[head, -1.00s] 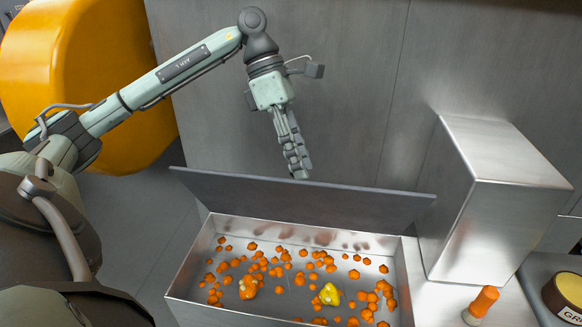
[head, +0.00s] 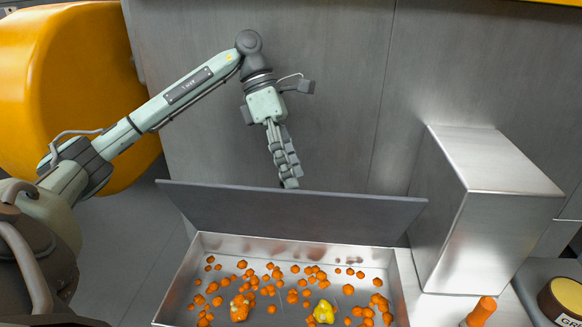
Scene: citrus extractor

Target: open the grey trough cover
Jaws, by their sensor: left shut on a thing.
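The grey trough cover (head: 290,215) stands raised and steeply tilted along the back edge of the metal trough (head: 193,268), leaving the trough's inside in view. My left gripper (head: 290,183) reaches down from above to the middle of the cover's upper edge. Its fingers are closed together on the cover there; the tips are partly hidden behind that edge. Inside the trough lie many small orange pieces, a larger orange lump (head: 239,308) and a yellow lump (head: 323,312). My right gripper is not in view.
A tall steel box (head: 488,200) stands close to the cover's right end. An orange-topped peg (head: 482,311) and a round labelled container (head: 565,300) are at lower right. A large orange-yellow rounded body (head: 70,90) is at upper left. A grey wall (head: 340,90) lies behind.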

